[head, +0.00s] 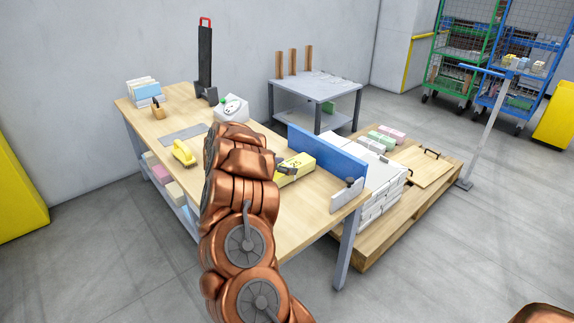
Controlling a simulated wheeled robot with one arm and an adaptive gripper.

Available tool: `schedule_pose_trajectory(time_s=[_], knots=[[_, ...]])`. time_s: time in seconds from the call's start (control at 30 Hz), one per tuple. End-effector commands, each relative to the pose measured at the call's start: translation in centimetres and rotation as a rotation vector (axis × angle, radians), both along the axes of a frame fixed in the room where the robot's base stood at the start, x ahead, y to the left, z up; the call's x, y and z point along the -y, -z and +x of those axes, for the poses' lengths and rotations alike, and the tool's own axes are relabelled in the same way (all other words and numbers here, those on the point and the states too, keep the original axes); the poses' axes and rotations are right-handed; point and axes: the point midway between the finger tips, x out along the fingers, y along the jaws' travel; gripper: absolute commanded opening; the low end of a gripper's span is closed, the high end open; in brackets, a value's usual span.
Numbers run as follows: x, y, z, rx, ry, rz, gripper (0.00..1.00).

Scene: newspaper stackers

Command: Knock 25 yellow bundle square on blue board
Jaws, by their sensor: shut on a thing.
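The yellow bundle (299,166), with dark print on its side, is on or just above the wooden table, close to the blue board. The blue board (328,154) stands upright along the table's right edge. My gripper (284,167) is shut on the yellow bundle at its left end. The bundle lies at an angle to the board. I cannot tell whether its far end touches the board. My copper-coloured arm hides part of the table and the bundle's left side.
A yellow-handled tool (183,153) and a white device (231,108) sit on the wooden table (275,226). A pallet (371,250) with white stacks is beyond the board. The front tabletop is clear.

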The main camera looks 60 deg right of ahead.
Motion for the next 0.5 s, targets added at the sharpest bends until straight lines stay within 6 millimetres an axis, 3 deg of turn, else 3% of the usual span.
schedule_pose_trajectory(time_s=[0.5], knots=[[0.0, -1.7, 0.0, 0.001, 0.000, -0.002, 0.03]])
